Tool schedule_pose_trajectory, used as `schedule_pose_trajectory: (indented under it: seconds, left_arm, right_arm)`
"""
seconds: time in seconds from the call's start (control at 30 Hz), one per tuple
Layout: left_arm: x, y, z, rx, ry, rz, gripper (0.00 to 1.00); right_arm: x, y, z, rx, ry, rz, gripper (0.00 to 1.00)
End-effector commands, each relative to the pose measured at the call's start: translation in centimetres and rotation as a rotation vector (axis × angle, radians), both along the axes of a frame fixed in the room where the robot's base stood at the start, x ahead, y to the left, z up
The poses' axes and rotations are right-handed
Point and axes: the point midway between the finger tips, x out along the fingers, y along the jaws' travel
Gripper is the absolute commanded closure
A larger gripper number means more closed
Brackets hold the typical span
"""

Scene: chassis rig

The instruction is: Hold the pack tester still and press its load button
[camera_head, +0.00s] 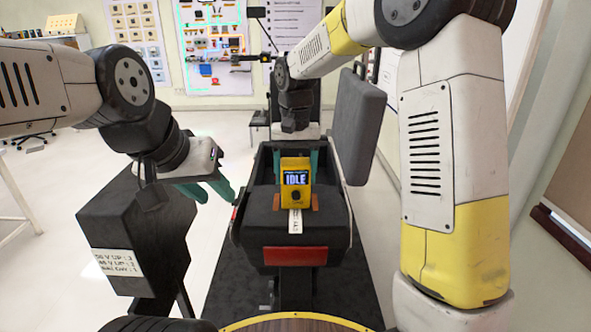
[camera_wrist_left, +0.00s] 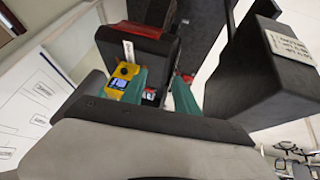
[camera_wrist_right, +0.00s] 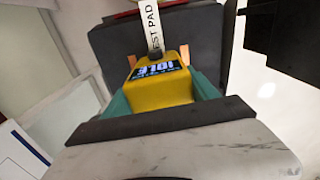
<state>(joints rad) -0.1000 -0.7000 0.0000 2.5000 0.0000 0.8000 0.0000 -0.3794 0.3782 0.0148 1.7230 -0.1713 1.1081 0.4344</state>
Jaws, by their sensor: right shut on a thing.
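The yellow pack tester (camera_head: 295,172) stands upright on a dark padded surface, its screen reading IDLE. Its round dark load button (camera_head: 296,195) is below the screen; it also shows in the left wrist view (camera_wrist_left: 123,70). My right gripper (camera_head: 295,162) reaches from behind and is shut on the tester, one teal finger on each side. In the right wrist view, the tester (camera_wrist_right: 160,92) sits between the fingers. My left gripper (camera_head: 219,194) is left of the dark rig, apart from the tester. Its teal fingers are apart with nothing between them, also in the left wrist view (camera_wrist_left: 160,80).
A white TEST PAD strip (camera_head: 295,221) lies in front of the tester, and a red block (camera_head: 295,255) is on the rig's front. A grey upright panel (camera_head: 360,125) rises at the rig's right.

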Motion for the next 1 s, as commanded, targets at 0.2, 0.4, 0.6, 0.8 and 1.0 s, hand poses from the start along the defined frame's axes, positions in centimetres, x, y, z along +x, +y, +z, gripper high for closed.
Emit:
schedule_pose_trajectory:
  seconds: [0.2,0.4,0.6,0.8,1.0]
  left_arm:
    - [0.0,0.0,0.0,0.0,0.0,0.0,0.93]
    - [0.0,0.0,0.0,0.0,0.0,0.0,1.0]
    - [0.0,0.0,0.0,0.0,0.0,0.0,1.0]
    - [0.0,0.0,0.0,0.0,0.0,0.0,1.0]
    - [0.0,0.0,0.0,0.0,0.0,0.0,1.0]
  right_arm:
    - [0.02,0.01,0.04,0.0,-0.001,0.0,0.86]
    - [0.02,0.01,0.04,0.0,-0.001,0.0,0.86]
    - [0.01,0.01,0.03,0.0,-0.001,0.0,0.86]
    - [0.02,0.01,0.03,0.0,-0.001,0.0,0.86]
    - [0.02,0.01,0.03,0.0,-0.001,0.0,0.86]
